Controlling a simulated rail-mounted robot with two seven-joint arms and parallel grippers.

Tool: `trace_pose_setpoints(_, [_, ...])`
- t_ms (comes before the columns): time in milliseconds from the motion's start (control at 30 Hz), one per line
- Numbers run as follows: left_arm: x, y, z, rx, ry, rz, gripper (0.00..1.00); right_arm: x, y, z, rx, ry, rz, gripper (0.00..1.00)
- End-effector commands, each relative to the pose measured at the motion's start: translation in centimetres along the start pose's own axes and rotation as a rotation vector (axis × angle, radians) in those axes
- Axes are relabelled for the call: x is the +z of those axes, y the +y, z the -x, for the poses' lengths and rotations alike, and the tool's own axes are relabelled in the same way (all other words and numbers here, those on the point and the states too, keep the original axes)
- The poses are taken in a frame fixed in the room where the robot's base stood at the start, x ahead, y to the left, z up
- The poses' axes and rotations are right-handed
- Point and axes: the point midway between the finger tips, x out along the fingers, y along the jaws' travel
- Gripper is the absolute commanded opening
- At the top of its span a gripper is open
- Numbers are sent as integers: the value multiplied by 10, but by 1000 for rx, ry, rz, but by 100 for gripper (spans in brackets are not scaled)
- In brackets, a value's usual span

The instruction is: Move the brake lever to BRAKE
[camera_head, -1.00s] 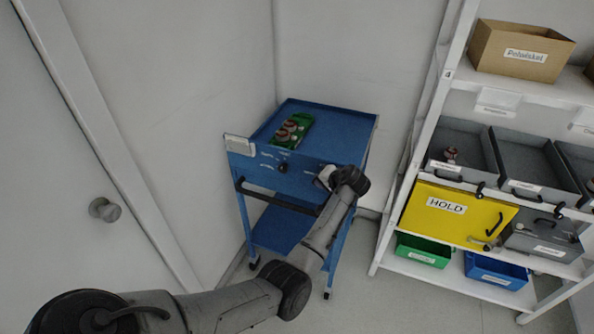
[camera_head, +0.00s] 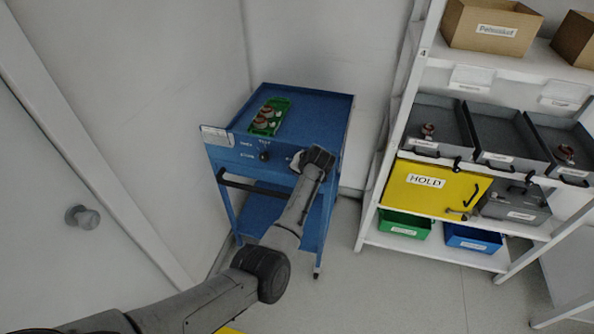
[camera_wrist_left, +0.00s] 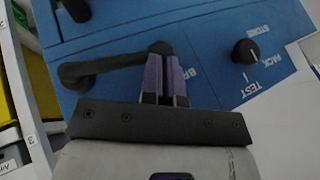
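The brake lever (camera_wrist_left: 112,66) is a black bar on the blue trolley's front panel. It shows in the left wrist view, running from a thick round end at the left to a smaller end at my fingertips. My left gripper (camera_wrist_left: 165,62) has its purple-lined fingers close together at that smaller end, with the lever's tip between them. A white label starting "BR" stands right beside the fingers, partly hidden by them. In the head view my left wrist covers the lever at the right of the panel of the trolley (camera_head: 325,112). My right gripper is out of view.
A black selector knob (camera_head: 264,155) with labels sits on the same panel, also in the wrist view (camera_wrist_left: 245,52). A green fixture (camera_head: 270,116) lies on the trolley top. A white shelf rack (camera_head: 372,190) with bins and a yellow HOLD door (camera_head: 425,195) stands right.

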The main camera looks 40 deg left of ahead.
Motion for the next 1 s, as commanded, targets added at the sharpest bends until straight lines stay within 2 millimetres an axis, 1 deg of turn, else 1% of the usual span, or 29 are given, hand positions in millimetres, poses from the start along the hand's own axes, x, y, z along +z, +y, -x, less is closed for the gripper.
trace_pose_setpoints(33, [3, 1, -3, 1, -5, -3, 0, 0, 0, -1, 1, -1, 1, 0])
trace_pose_setpoints(200, [3, 1, -4, 1, -7, -4, 0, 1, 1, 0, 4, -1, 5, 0])
trace_pose_setpoints(367, [2, 0, 4, 1, -7, -4, 0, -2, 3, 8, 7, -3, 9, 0])
trace_pose_setpoints(467, [0, -1, 14, 1, -6, -5, 0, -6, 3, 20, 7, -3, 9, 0])
trace_pose_setpoints(700, [-6, -2, 46, 1, -2, -1, 0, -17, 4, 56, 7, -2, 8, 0])
trace_pose_setpoints(733, [-5, 2, 51, 2, 1, 1, 0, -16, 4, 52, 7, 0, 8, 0])
trace_pose_setpoints(900, [-4, 3, 86, 1, 1, 1, 0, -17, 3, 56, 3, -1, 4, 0])
trace_pose_setpoints(1000, [-5, 4, 103, 0, 1, 3, 0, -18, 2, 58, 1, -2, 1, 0])
